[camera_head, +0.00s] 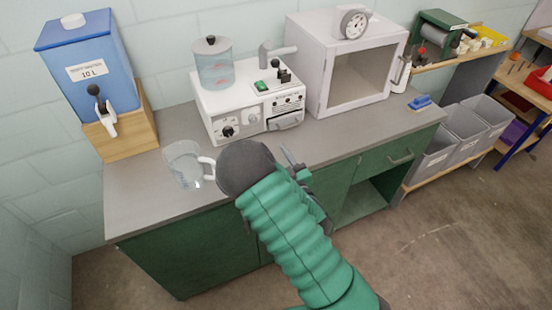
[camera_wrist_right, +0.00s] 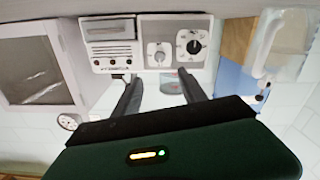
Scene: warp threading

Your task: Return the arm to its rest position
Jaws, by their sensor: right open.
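My right arm, in a green ribbed sleeve, reaches up from the bottom of the head view over the front of the counter. My right gripper (camera_head: 291,158) is mostly hidden behind its dark wrist there. In the wrist view, which is upside down, the right gripper (camera_wrist_right: 162,92) has its two dark fingers apart with nothing between them. The white machine (camera_wrist_right: 150,45) with knobs lies beyond the fingers. My left gripper is in neither view.
A clear jug (camera_head: 183,164) stands on the grey counter (camera_head: 140,195), just left of my wrist. A blue tank (camera_head: 82,62) on a wooden stand, the white machine (camera_head: 240,100) and a white cabinet (camera_head: 310,60) line the back. The floor in front is free.

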